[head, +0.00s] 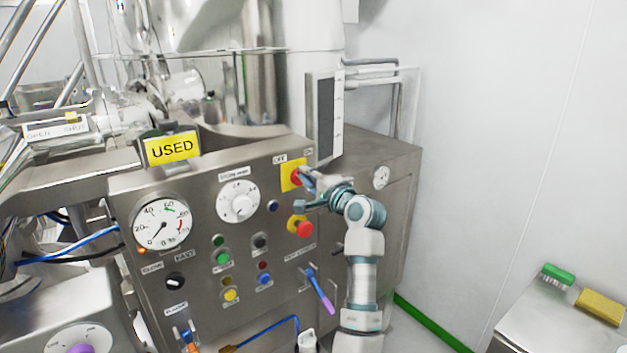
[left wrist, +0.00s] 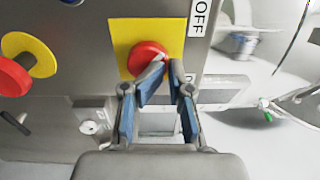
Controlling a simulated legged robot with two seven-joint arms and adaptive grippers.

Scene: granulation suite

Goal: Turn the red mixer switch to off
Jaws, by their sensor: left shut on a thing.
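The red mixer switch (head: 296,175) sits on a yellow plate (head: 289,184) at the upper right of the steel control panel. In the left wrist view the red knob (left wrist: 147,54) is round, on its yellow plate (left wrist: 121,31), with an OFF label (left wrist: 200,16) beside it. My left gripper (head: 306,178) is at the switch. In the left wrist view its fingertips (left wrist: 170,68) are at the knob's edge, shut on it, and cover part of it. The switch's exact turn angle cannot be told. My right gripper is not in view.
A red mushroom button (head: 304,229) on a yellow base sits just below the switch. A white dial (head: 238,202), a gauge (head: 161,224) and several small buttons fill the panel. A yellow USED sign (head: 172,149) stands on top. A side table (head: 560,325) stands at the lower right.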

